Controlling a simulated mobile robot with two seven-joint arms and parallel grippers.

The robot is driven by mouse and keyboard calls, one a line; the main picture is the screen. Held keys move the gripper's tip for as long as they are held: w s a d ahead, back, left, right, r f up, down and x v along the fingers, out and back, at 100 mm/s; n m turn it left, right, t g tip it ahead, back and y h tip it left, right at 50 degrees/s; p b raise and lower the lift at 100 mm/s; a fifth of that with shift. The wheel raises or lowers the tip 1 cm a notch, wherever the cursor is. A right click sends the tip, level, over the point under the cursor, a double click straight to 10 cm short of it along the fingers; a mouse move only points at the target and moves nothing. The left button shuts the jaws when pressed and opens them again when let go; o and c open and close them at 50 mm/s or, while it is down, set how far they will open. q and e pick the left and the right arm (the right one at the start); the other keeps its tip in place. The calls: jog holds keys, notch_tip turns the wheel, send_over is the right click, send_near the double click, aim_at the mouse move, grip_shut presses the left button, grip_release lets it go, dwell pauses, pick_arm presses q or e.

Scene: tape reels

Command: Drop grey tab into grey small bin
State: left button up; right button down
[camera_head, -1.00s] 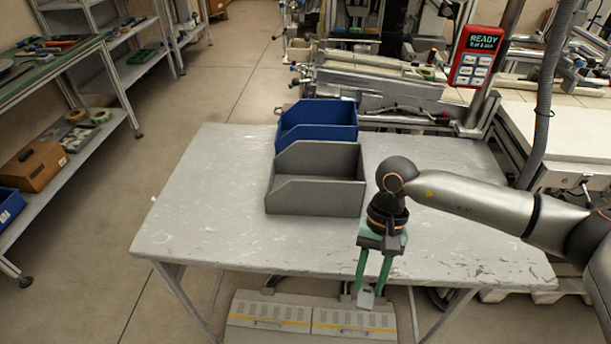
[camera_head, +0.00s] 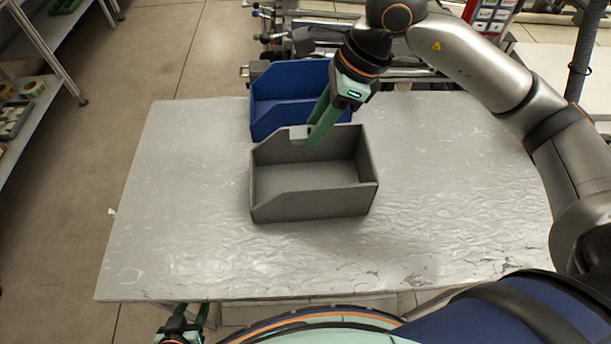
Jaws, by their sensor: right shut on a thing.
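The grey small bin (camera_head: 310,190) stands on the table, its open top towards me and its inside empty where I can see it. My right gripper (camera_head: 311,141) reaches down from above, its green fingers over the bin's back wall. It is shut on the grey tab (camera_head: 298,132), a small grey piece at the fingertips that is hard to tell from the bin's grey wall. I cannot tell whether the tab touches the wall. My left gripper (camera_head: 195,308) shows at the bottom edge, below the table's front edge, with its fingers apart and nothing between them.
A blue bin (camera_head: 262,118) stands right behind the grey one. The worn grey table (camera_head: 180,220) is clear to the left, right and front of the bins. Machinery stands behind the table. Shelving (camera_head: 45,60) is at the far left.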

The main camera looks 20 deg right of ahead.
notch_tip(320, 180, down, 6)
jog(key=b, duration=0.3)
jog(key=shift+s, duration=0.15)
jog(key=shift+r, duration=0.1)
jog(key=shift+c, duration=2.4)
grip_release()
jog(key=v, duration=1.2)
jog(key=shift+r, duration=0.25)
